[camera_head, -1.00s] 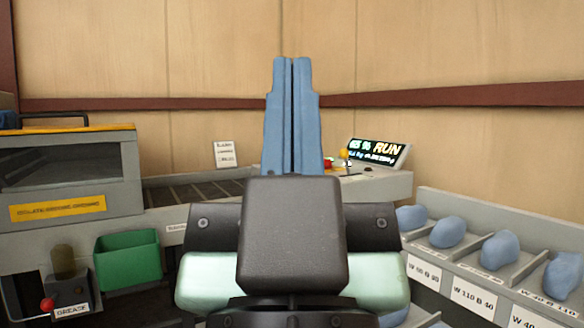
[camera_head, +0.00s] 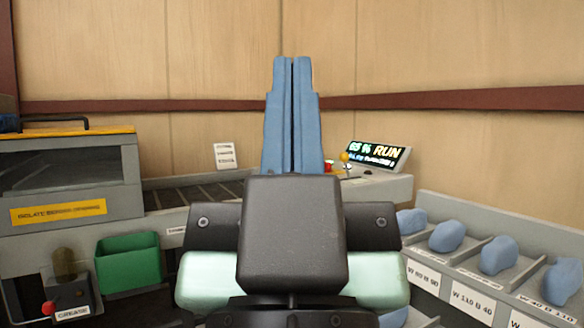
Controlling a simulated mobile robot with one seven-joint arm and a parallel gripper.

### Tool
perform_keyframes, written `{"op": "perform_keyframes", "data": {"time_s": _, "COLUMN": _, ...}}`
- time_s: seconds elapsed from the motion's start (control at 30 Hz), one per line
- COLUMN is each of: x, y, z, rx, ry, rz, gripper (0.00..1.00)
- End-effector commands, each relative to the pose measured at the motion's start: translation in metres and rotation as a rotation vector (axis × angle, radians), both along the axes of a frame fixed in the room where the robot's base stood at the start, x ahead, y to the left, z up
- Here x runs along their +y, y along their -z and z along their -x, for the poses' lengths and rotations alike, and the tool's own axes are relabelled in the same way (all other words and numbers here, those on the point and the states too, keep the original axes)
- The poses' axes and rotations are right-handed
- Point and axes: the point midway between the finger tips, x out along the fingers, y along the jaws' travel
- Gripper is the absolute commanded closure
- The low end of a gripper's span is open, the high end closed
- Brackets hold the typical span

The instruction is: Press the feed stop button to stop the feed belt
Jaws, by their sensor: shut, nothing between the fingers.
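My gripper (camera_head: 292,62) stands upright in the middle of the view, its two blue fingers shut together with nothing between them. Behind it is the feed belt (camera_head: 190,195), a dark roller bed running toward a pale control console (camera_head: 390,188). The console carries a tilted display (camera_head: 376,154) that reads RUN. A red button (camera_head: 328,166) shows just right of the fingers, partly hidden by them; I cannot tell whether it is the feed stop button. A yellow knob (camera_head: 344,157) is beside it. My gripper appears in front of the console, and contact cannot be seen.
A grey machine with a yellow top edge (camera_head: 80,131) stands at left. A green bin (camera_head: 128,262) and a grease unit with a red knob (camera_head: 48,308) are below it. A divided rack (camera_head: 480,262) with several blue lumps is at right. A white card (camera_head: 225,155) stands behind the belt.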

Motion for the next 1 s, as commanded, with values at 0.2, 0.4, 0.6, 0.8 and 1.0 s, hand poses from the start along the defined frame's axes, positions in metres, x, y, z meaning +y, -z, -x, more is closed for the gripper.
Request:
{"op": "perform_keyframes", "data": {"time_s": 0.2, "x": 0.000, "y": -0.070, "z": 0.000, "rx": -0.001, "ry": 0.000, "rz": 0.000, "gripper": 1.00}}
{"op": "perform_keyframes", "data": {"time_s": 0.4, "x": 0.000, "y": -0.140, "z": 0.000, "rx": -0.001, "ry": -0.001, "rz": 0.000, "gripper": 1.00}}
{"op": "perform_keyframes", "data": {"time_s": 0.6, "x": 0.001, "y": -0.208, "z": 0.000, "rx": -0.001, "ry": -0.001, "rz": 0.000, "gripper": 1.00}}
{"op": "perform_keyframes", "data": {"time_s": 0.8, "x": 0.001, "y": -0.270, "z": 0.000, "rx": -0.001, "ry": -0.002, "rz": 0.001, "gripper": 1.00}}
{"op": "perform_keyframes", "data": {"time_s": 1.0, "x": 0.001, "y": -0.293, "z": 0.000, "rx": -0.001, "ry": -0.003, "rz": 0.000, "gripper": 1.00}}
